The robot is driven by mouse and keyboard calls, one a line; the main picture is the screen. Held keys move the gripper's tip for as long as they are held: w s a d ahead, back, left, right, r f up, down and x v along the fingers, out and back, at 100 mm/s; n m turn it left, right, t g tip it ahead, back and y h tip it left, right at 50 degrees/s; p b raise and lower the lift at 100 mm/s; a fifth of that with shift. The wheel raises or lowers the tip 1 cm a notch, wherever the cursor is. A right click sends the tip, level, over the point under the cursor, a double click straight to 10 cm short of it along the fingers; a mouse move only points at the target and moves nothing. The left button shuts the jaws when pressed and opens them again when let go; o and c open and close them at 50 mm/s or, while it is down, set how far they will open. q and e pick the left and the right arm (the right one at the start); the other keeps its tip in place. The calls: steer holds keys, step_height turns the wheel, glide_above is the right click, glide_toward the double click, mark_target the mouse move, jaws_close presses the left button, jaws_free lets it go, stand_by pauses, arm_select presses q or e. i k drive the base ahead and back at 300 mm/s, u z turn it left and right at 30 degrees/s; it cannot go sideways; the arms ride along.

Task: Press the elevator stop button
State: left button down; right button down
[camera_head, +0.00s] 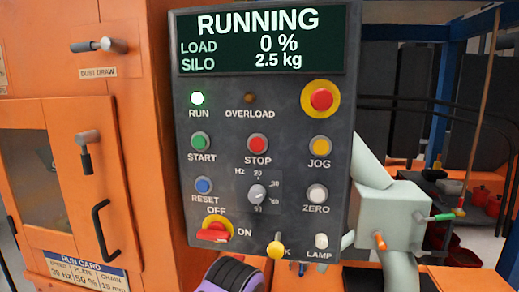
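The red STOP button (258,143) is in the middle of the dark control panel (230,115), between the green START button (201,143) and the yellow JOG button (319,145). Nothing covers it. The panel's display (262,40) reads RUNNING, load 0 %, silo 2.5 kg.
A large red button on a yellow ring (320,99) sits upper right; a red OFF/ON switch (213,231) sits lower left. An orange cabinet (133,160) with handles stands left. A pale box (393,220) is at right. A purple and black rounded part (234,274) shows below the panel.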

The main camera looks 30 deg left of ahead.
mark_target(257, 144)
steer(key=k, duration=0.7)
steer(key=u, duration=0.7)
steer(key=i, duration=0.5)
steer(key=u, duration=0.05)
